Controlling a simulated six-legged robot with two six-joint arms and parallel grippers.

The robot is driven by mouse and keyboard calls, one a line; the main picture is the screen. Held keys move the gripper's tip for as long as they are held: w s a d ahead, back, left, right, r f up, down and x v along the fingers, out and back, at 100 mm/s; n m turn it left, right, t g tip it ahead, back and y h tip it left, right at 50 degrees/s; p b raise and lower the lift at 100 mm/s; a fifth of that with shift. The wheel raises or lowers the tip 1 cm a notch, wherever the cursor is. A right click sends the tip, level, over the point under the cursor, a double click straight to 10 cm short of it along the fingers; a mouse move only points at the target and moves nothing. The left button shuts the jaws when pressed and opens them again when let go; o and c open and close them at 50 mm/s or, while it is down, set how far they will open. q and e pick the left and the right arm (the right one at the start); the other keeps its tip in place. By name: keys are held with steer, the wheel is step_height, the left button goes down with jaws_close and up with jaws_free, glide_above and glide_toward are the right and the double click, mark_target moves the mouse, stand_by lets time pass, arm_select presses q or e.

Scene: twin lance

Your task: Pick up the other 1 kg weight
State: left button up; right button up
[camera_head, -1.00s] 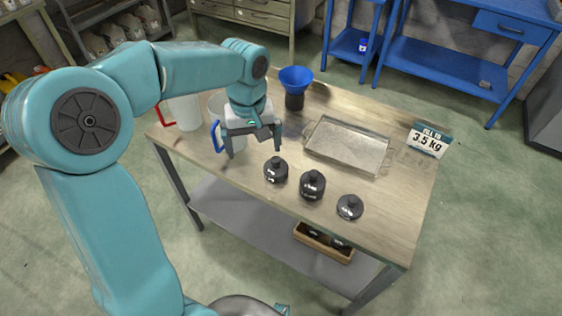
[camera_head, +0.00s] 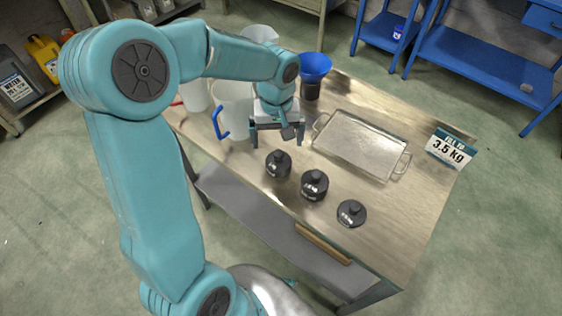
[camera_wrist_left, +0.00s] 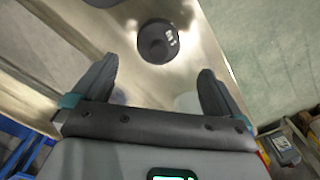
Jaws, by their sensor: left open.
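Three black knobbed weights stand in a diagonal row on the wooden table: a left one (camera_head: 278,165), a middle one (camera_head: 314,187) and a low right one (camera_head: 351,214). Their white markings are too small to read surely. My left gripper (camera_head: 277,139) is open and empty, just behind the left weight and pointing down. In the left wrist view, the open fingers (camera_wrist_left: 157,72) have a round dark weight (camera_wrist_left: 157,42) ahead of their tips, not between them. My right gripper is out of view.
A metal tray (camera_head: 318,125) lies behind the weights. A blue funnel (camera_head: 314,65) and a pitcher with a blue handle (camera_head: 221,122) stand near my gripper. A sign (camera_head: 450,149) reading 3.5 kg stands at the right edge. The front right tabletop is clear.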

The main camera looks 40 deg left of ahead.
mark_target(278, 152)
arm_select(q)
steer(key=f, duration=0.3)
steer(key=shift+s+f, duration=0.25)
steer(key=f, duration=0.5)
steer(key=shift+w+f, duration=0.2)
steer(key=shift+w, duration=0.15)
steer(key=shift+d, duration=0.1)
steer(key=c, duration=1.5)
steer(key=shift+r, duration=0.1)
jaws_close()
